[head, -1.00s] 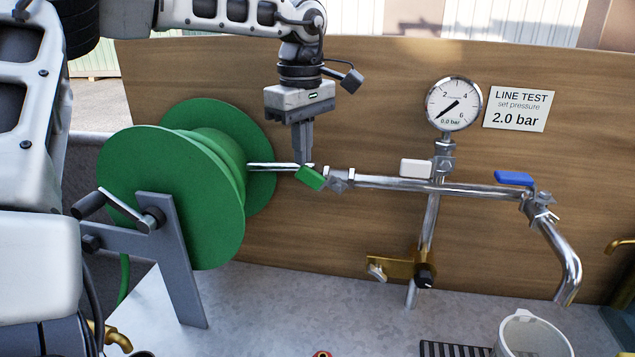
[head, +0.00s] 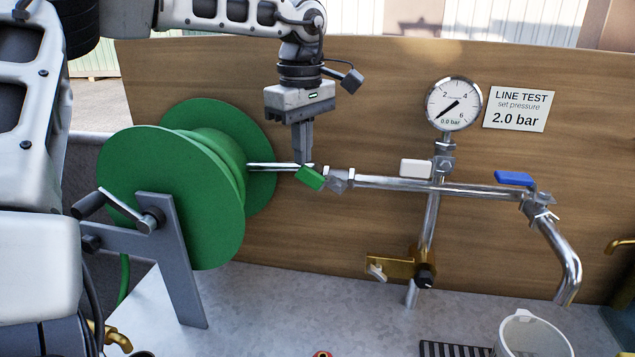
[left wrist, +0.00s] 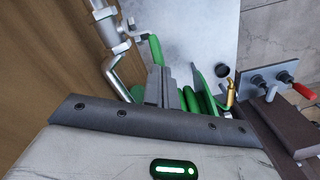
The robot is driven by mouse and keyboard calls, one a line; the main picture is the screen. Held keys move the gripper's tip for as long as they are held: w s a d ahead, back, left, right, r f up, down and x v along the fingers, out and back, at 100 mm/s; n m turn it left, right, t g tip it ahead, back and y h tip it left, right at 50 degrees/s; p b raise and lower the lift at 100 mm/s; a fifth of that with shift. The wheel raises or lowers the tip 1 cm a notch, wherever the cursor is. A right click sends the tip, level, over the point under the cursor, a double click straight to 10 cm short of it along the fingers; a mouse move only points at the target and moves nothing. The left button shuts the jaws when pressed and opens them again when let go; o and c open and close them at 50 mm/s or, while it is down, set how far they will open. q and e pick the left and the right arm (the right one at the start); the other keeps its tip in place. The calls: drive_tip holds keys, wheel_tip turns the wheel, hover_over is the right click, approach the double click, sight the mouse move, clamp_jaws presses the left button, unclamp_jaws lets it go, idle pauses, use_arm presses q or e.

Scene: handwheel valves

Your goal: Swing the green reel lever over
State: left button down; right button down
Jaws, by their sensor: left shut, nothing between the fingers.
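The green lever (head: 310,178) sits on the steel pipe between the green hose reel (head: 170,195) and the pressure gauge. It slants down to the right in the head view. My left gripper (head: 303,160) points down with its fingers shut and empty. Its tips are at the upper left end of the green lever, touching it or very close; I cannot tell which. In the left wrist view the closed fingers (left wrist: 170,88) hide part of the green parts behind them. My right gripper is not in view.
The gauge (head: 453,104) reads about 0 bar, beside a sign (head: 520,108) reading 2.0 bar. A white lever (head: 416,168), a blue lever (head: 514,178) and a brass valve (head: 398,267) are on the pipework. A bucket (head: 522,316) stands under the spout.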

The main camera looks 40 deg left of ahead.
use_arm(q)
drive_tip(key=shift+d, duration=0.15)
drive_tip(key=w+d+r+p, duration=0.1)
drive_tip(key=w+d, duration=0.3)
drive_tip(key=d, duration=0.3)
drive_tip(key=shift+d, duration=0.2)
idle(2.1)
drive_tip(key=shift+w+r, duration=0.1)
drive_tip(key=shift+r, duration=0.1)
idle(0.4)
drive_tip(key=shift+r, duration=2.4)
